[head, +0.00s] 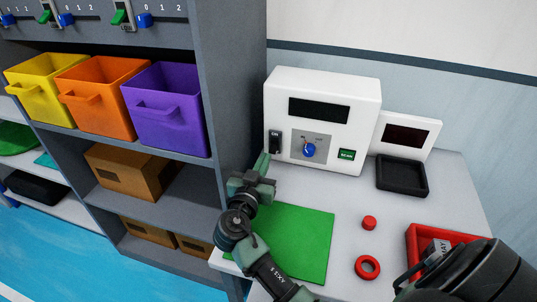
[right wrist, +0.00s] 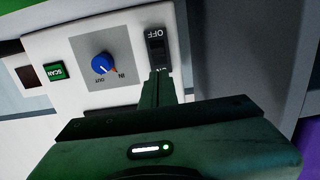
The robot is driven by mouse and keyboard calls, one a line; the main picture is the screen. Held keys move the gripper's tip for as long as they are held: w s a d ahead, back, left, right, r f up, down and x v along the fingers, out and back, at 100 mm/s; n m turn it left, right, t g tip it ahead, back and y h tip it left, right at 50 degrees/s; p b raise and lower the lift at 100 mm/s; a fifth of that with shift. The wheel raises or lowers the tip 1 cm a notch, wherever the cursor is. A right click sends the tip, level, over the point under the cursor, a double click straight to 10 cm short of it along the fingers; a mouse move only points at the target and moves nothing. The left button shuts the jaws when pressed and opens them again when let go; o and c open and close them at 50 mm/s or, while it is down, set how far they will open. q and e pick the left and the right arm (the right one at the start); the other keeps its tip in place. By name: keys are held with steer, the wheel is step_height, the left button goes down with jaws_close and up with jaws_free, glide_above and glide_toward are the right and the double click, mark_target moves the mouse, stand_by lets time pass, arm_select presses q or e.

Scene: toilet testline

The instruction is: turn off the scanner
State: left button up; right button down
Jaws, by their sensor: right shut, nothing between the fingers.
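The scanner (head: 335,95) is a white box with a dark display, a blue dial (head: 309,149), a green SCAN button (head: 347,155) and a black rocker switch (head: 275,141) at its left side. The switch has ON at its upper end in the head view. In the right wrist view, the scene is turned over; the switch (right wrist: 157,52) shows OFF at the far end, and ON is partly covered by my fingertips. My right gripper (head: 266,160) is shut and empty, its tips close in front of the switch. I cannot tell whether they touch it. My left gripper is not in view.
A shelf with yellow, orange and purple bins (head: 168,110) stands left. On the white table lie a green mat (head: 300,240), a red button-like piece (head: 369,222), a red ring (head: 367,267), a black tray (head: 402,188) and a red tray (head: 415,240). My dark arm part covers the lower right.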

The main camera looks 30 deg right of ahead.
steer(key=shift+v, duration=1.2)
